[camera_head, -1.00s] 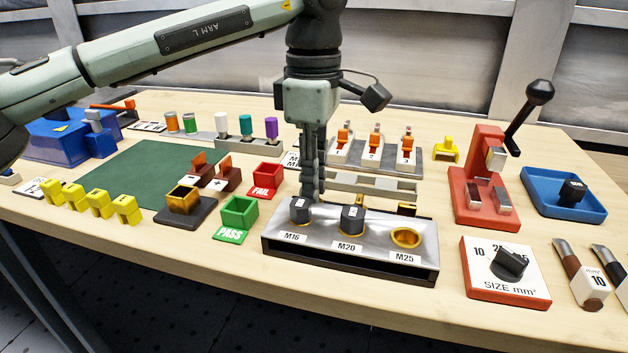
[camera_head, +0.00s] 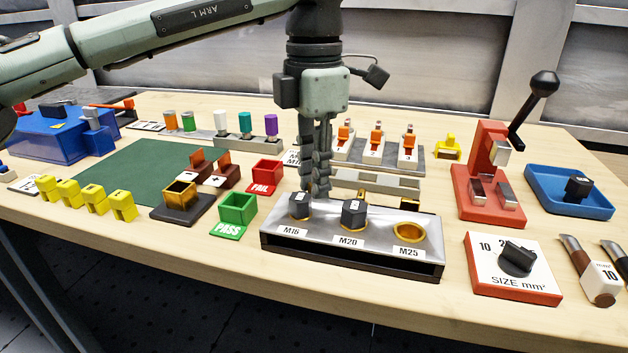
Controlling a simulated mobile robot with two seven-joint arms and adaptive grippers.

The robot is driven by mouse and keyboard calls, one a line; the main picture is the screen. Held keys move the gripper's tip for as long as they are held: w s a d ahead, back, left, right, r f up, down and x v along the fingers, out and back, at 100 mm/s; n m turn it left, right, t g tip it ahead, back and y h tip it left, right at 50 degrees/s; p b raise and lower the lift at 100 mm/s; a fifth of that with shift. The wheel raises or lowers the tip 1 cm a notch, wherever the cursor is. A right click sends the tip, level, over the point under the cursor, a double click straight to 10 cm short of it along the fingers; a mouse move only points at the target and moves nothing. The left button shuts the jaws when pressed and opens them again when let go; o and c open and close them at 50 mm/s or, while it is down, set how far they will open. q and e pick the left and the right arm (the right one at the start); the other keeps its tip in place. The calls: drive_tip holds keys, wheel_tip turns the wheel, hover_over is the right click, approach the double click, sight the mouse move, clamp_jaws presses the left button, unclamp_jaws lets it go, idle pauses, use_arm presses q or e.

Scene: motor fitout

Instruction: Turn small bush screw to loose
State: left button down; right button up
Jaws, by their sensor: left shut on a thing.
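The metal panel box (camera_head: 352,262) with M16, M20 and M25 labels stands at the front middle of the table. The dark M16 plug (camera_head: 300,206) and the dark M20 plug (camera_head: 353,214) sit in its top; the M25 place is an open brass ring (camera_head: 408,232). My left gripper (camera_head: 318,192) points straight down just behind and right of the M16 plug. Its fingers are shut on the small bush screw, which they hide. A similar brass screw (camera_head: 362,193) shows behind the M20 plug. My right gripper is not in view.
Behind the panel are a grey rail (camera_head: 385,183) and a switch block (camera_head: 408,160). Left are the green PASS bin (camera_head: 238,208) and red FAIL bin (camera_head: 267,174). Right are the red press (camera_head: 488,190) and the size dial (camera_head: 515,265). The green mat (camera_head: 140,170) has bare room.

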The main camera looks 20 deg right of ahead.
use_arm(q)
drive_tip(key=n+b, duration=0.1)
drive_tip(key=n, duration=0.4)
drive_tip(key=shift+n, duration=0.3)
drive_tip(key=n+b, duration=0.1)
drive_tip(key=n, duration=0.2)
drive_tip(key=shift+n, duration=0.5)
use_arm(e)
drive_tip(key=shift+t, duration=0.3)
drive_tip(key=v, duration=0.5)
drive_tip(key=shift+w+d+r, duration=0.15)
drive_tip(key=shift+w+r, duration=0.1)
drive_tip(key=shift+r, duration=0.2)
use_arm(q)
drive_tip(key=c, duration=1.3)
unclamp_jaws()
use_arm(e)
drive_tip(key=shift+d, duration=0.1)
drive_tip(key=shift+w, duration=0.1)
